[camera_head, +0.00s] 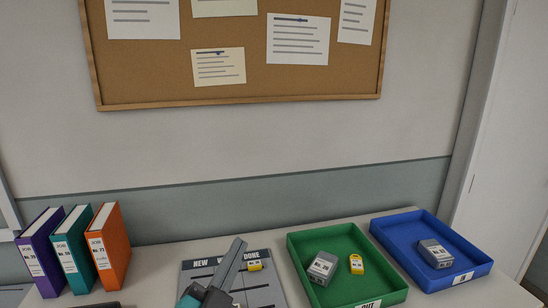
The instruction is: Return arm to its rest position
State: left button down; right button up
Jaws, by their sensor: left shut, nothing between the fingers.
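My left gripper (238,246) shows at the bottom centre, with a grey finger part pointing up and a teal part behind it. It is shut and holds nothing. It is in front of a grey board (268,292) headed NEW and DONE and hides the middle of it. Most of the arm is outside the frame. My right gripper is not in view.
A yellow tag (254,265) is on the board. The green tray (340,291) holds a grey box (322,268) and a yellow tag (356,264). The blue tray (400,262) holds a grey box (435,253). Purple, teal and orange binders (113,250) stand at left.

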pick_arm(q)
jog(key=s+a+f+n+g+y, duration=0.3)
jog(key=a+f+n+g+y, duration=0.15)
jog(key=f, duration=0.25)
jog(key=s+a+f+n+g+y, duration=0.3)
jog(key=a+f, duration=0.2)
jog(key=f, duration=0.2)
jog(key=s+f+n+g+h, duration=0.1)
jog(key=s+f+g, duration=0.35)
jog(key=s, duration=0.45)
jog(key=s+f+g+h, duration=0.1)
jog(key=s+f+g, duration=0.4)
jog(key=s, duration=0.4)
notch_tip(320, 180, down, 31)
jog(key=s+b, duration=0.2)
jog(key=b, duration=0.6)
jog(key=s+a+f+b, duration=0.1)
jog(key=s+f+b, duration=0.2)
jog(key=s+f, duration=0.4)
jog(key=s+a+f+g+b, duration=0.1)
jog(key=s+f+b, duration=0.2)
jog(key=s+f, duration=0.4)
notch_tip(320, 180, down, 5)
jog(key=shift+s+a+f+g, duration=0.1)
jog(key=shift+s+a+g, duration=0.2)
jog(key=shift+s+a, duration=0.1)
